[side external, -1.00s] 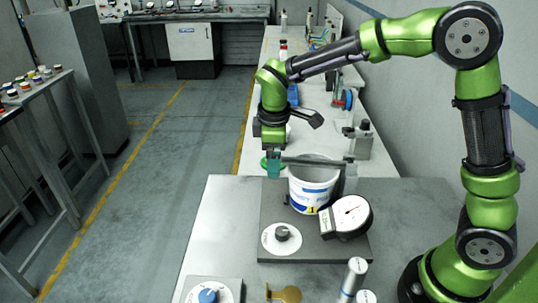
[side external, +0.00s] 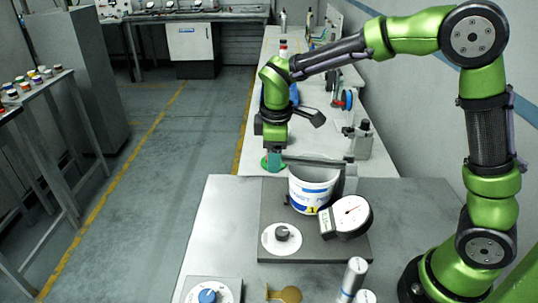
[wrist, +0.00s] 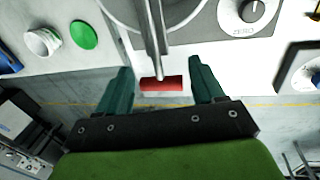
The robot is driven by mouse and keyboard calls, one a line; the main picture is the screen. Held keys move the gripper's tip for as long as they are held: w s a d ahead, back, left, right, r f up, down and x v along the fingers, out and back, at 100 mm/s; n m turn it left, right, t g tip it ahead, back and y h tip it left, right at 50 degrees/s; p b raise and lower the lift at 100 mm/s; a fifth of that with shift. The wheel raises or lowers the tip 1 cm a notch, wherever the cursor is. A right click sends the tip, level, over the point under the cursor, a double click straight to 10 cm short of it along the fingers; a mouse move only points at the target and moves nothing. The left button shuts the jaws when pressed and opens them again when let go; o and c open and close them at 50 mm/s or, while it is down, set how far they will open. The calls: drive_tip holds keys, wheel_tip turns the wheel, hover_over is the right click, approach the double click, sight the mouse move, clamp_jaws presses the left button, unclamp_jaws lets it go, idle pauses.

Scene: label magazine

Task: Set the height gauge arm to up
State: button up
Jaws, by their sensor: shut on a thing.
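The height gauge arm (side external: 318,161) is a grey bar that runs across, over the white tub with blue print (side external: 312,190). In the side view it lies near level, its left end at my gripper (side external: 274,162). In the wrist view the bar (wrist: 153,40) ends in a red handle (wrist: 161,84). The handle sits between the two green fingers of my gripper (wrist: 161,85), which is shut on it. In the side view the fingers hide the red handle.
A grey base plate (side external: 330,248) carries the tub and a dark knob on a white dial (side external: 282,239). A blue knob (side external: 208,296) is at the front. A green disc (wrist: 84,35) and a white cap (wrist: 43,42) lie near my gripper.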

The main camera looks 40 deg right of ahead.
drive_tip(key=r+t+y, duration=0.1)
drive_tip(key=r, duration=0.1)
drive_tip(key=s+d+r+t+y, duration=0.1)
drive_tip(key=r, duration=0.1)
drive_tip(key=d+r+t, duration=0.1)
drive_tip(key=r, duration=0.1)
drive_tip(key=shift+s+r+m+y, duration=0.25)
drive_tip(key=shift+s+m+y, duration=0.05)
drive_tip(key=shift+s+y, duration=0.1)
drive_tip(key=s+d+r+t+y, duration=0.4)
drive_tip(key=s+d+r, duration=0.1)
drive_tip(key=r, duration=0.1)
drive_tip(key=shift+r+m+t, duration=0.3)
drive_tip(key=shift+r, duration=0.1)
drive_tip(key=s+d, duration=0.1)
drive_tip(key=s+d+r, duration=0.1)
drive_tip(key=s+d, duration=0.3)
drive_tip(key=shift+r, duration=0.35)
drive_tip(key=shift+s+d, duration=0.7)
clamp_jaws()
drive_tip(key=shift+s+d+r, duration=0.1)
drive_tip(key=shift+s+d, duration=0.05)
drive_tip(key=shift+d, duration=0.1)
drive_tip(key=o, duration=1.5)
unclamp_jaws()
drive_tip(key=shift+a, duration=0.15)
